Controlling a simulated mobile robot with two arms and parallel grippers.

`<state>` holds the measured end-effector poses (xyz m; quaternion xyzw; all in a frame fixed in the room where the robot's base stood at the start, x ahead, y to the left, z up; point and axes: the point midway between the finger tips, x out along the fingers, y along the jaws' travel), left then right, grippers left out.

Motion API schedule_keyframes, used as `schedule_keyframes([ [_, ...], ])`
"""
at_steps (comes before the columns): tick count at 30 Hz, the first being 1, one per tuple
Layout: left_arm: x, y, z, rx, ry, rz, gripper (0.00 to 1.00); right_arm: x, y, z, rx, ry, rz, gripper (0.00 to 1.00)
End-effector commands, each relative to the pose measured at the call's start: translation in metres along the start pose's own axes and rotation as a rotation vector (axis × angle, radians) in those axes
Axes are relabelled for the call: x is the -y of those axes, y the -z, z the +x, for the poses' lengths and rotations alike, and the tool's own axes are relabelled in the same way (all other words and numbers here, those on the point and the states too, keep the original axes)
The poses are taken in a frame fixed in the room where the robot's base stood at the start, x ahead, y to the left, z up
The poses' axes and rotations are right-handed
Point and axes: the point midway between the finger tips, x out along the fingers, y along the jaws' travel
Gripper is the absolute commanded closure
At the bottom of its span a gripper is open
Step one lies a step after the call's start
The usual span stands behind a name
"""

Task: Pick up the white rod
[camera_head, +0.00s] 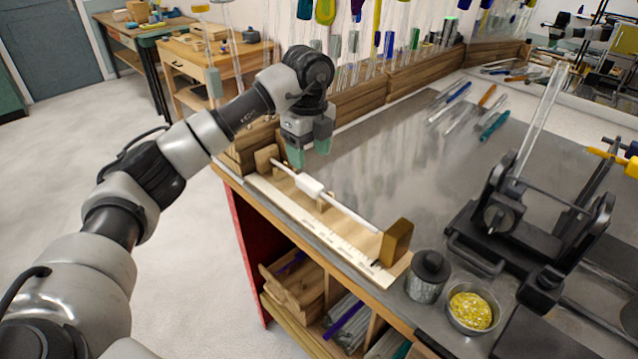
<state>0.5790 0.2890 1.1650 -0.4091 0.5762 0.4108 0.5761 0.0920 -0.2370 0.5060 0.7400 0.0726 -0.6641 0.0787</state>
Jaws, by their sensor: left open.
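The white rod (350,215) lies along a wooden holder (398,240) near the left edge of the grey workbench. It has a thicker white section (309,185) nearer its far end. A paper strip with markings (335,238) lies beside it. My left gripper (311,146) points down above the bench near the rod's far end. It is open, with greenish fingertips, and appears apart from the rod. My right gripper is not in view.
A dark metal stand (497,215) with a tilted glass tube occupies the right. A dark canister (427,276) and a metal bowl of yellow bits (471,309) stand at the front. Several coloured rods (494,125) lie at the back right. The bench middle (400,165) is clear.

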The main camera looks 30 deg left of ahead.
Motion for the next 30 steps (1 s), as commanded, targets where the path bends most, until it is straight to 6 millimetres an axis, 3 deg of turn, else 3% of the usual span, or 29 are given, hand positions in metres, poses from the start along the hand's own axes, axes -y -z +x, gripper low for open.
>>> schedule_keyframes([
  [3,0.000,0.000,0.015,-0.001,-0.002,0.000,0.40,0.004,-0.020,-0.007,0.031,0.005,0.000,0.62],
  [6,0.000,0.000,0.021,-0.001,0.001,0.001,0.40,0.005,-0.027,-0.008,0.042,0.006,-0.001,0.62],
  [18,0.001,-0.001,0.070,-0.003,0.000,0.001,0.40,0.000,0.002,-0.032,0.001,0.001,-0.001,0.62],
  [26,0.001,-0.001,0.074,-0.002,0.003,0.002,0.40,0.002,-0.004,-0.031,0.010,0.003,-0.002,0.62],
  [30,0.001,-0.001,0.074,-0.002,0.003,0.002,0.60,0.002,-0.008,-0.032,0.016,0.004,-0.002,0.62],
])
